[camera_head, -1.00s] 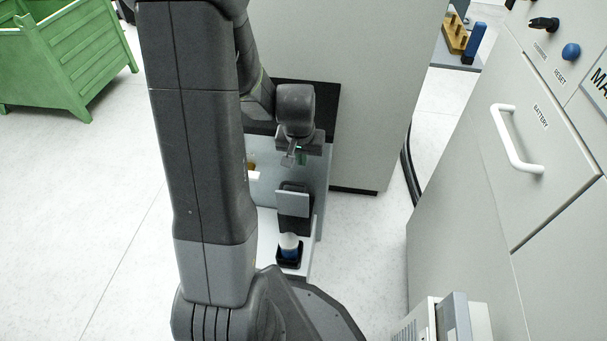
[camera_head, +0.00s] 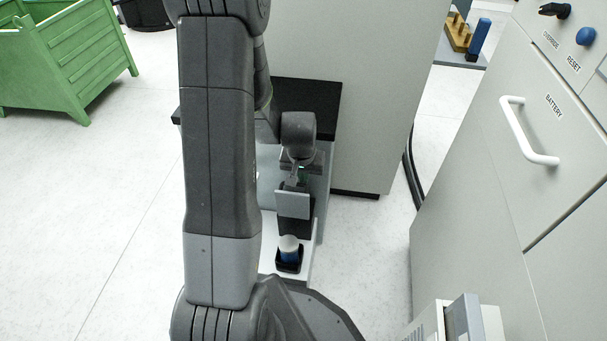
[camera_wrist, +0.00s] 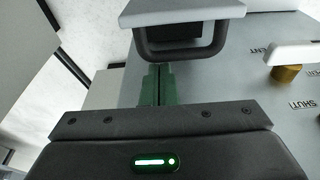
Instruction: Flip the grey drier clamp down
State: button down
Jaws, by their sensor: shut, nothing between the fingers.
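The grey drier clamp (camera_head: 292,205) shows as a small upright grey plate in front of a black block on the light bench unit. In the wrist view, a grey plate (camera_wrist: 185,12) with a dark loop-shaped bracket (camera_wrist: 181,52) under it is at the top; I take it for the clamp. My gripper (camera_head: 296,181) is just behind the plate's upper edge in the head view. In the wrist view, its green fingers (camera_wrist: 158,82) are shut and empty, with their tips close to the bracket's left lower corner. I cannot tell whether they touch it.
A blue-and-white cylinder (camera_head: 288,248) stands in a black holder in front of the clamp. A brass knob with a white lever (camera_wrist: 290,58) is on the grey panel beside the label SHUT. A large grey cabinet (camera_head: 385,90) stands behind, and a control cabinet (camera_head: 500,200) to the right.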

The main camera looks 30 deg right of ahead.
dwell(0.3)
jog(key=shift+s+a+b, duration=0.25)
jog(key=shift+s+b, duration=0.05)
jog(key=shift+b, duration=0.45)
